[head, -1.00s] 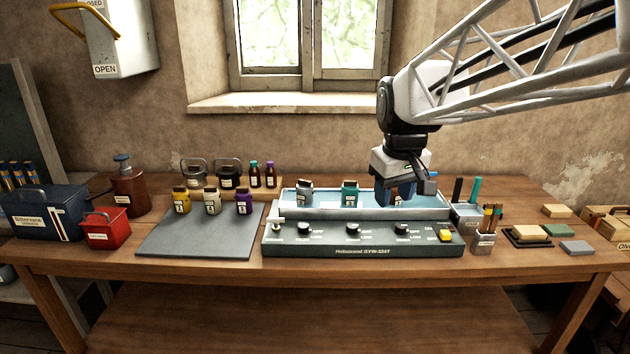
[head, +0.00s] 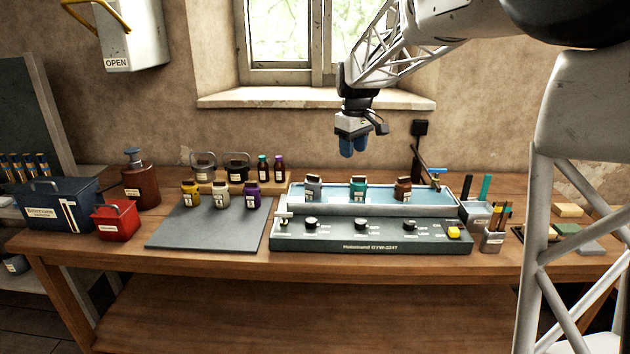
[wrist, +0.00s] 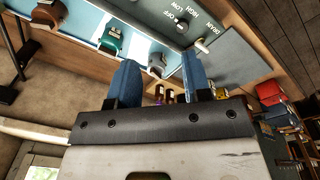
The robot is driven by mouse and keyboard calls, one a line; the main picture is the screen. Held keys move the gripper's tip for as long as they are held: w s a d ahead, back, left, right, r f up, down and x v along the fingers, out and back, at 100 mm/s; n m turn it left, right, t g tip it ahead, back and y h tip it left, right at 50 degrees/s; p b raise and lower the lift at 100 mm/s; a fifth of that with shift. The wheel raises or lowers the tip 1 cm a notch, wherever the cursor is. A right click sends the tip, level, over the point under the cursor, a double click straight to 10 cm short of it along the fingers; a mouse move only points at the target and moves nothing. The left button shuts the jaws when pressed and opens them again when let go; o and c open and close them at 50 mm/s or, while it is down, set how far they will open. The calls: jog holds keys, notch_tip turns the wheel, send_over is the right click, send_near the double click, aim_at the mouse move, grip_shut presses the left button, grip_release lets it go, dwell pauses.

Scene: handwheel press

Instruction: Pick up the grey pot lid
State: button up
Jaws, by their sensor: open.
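The grey pot (head: 313,190) stands at the left end of the blue bath, with its grey lid (head: 313,179) on top. In the wrist view the grey pot (wrist: 157,62) shows between and beyond my fingertips. My gripper (head: 353,152) has two blue fingers pointing down. It is open and empty, in the air above and behind the bath, nearest over the teal pot (head: 358,188). Both fingers also show in the wrist view (wrist: 159,62), apart. The grey lid is small and its details cannot be made out.
A brown pot (head: 403,190) stands at the bath's right. The control panel (head: 370,238) is in front. A tap (head: 436,180) rises behind right. Yellow, cream and purple pots stand on the grey mat (head: 205,232). The air around my gripper is free.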

jog(key=w+a+f+n, duration=0.1)
jog(key=w+a+f, duration=0.15)
jog(key=w, duration=0.35)
jog(key=w+a+f+n, duration=0.1)
jog(key=w+a+f, duration=0.15)
jog(key=w, duration=0.35)
jog(key=n, duration=0.3)
send_over(313, 176)
jog(key=shift+g, duration=0.4)
notch_tip(313, 176, down, 6)
jog(key=shift+w+r, duration=0.1)
jog(key=shift+w, duration=0.05)
jog(key=shift+f, duration=1.3)
jog(key=shift+f, duration=0.1)
jog(key=shift+f, duration=2.5)
jog(key=shift+c, duration=0.2)
grip_shut()
